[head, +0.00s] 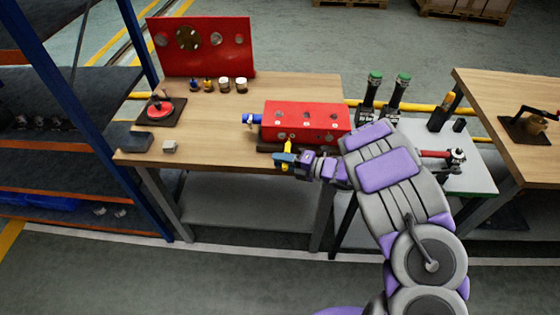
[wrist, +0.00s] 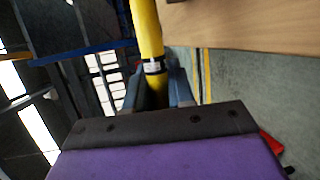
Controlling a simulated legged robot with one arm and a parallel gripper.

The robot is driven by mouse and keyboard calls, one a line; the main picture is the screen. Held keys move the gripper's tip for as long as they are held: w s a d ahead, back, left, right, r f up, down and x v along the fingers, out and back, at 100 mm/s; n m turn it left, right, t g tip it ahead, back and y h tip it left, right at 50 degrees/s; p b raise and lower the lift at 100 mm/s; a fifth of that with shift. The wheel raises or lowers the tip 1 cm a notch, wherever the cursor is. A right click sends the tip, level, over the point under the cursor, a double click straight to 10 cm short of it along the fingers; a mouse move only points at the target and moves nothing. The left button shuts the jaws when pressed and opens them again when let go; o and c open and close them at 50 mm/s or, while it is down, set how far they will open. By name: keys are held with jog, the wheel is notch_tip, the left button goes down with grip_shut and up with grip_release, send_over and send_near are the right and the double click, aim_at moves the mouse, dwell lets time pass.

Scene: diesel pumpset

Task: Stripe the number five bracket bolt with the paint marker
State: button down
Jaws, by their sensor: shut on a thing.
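My gripper (head: 284,158) is at the front edge of the wooden bench, just in front of the red pump block (head: 305,122). It is shut on a yellow paint marker (head: 288,147), which stands up from the jaws in the head view. In the wrist view the yellow marker (wrist: 147,30) with a pale band runs up between the dark jaws (wrist: 160,88). The red block has several round bolts or holes on its top and front. I cannot read any bolt numbers, so I cannot tell which is number five.
The wooden bench (head: 225,120) also holds a red upright panel (head: 203,47), several small pots, a dark pad with a red part (head: 160,110) and a small grey block (head: 169,147). A blue shelf rack (head: 45,60) stands left. Two green-topped cylinders (head: 388,92) stand right of the block.

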jog(key=s, duration=0.1)
jog(key=s+b, duration=0.1)
jog(key=s, duration=0.1)
jog(key=s+a+b, duration=0.1)
jog(key=s, duration=0.1)
jog(key=shift+f, duration=0.1)
dwell(0.8)
jog(key=shift+d, duration=0.2)
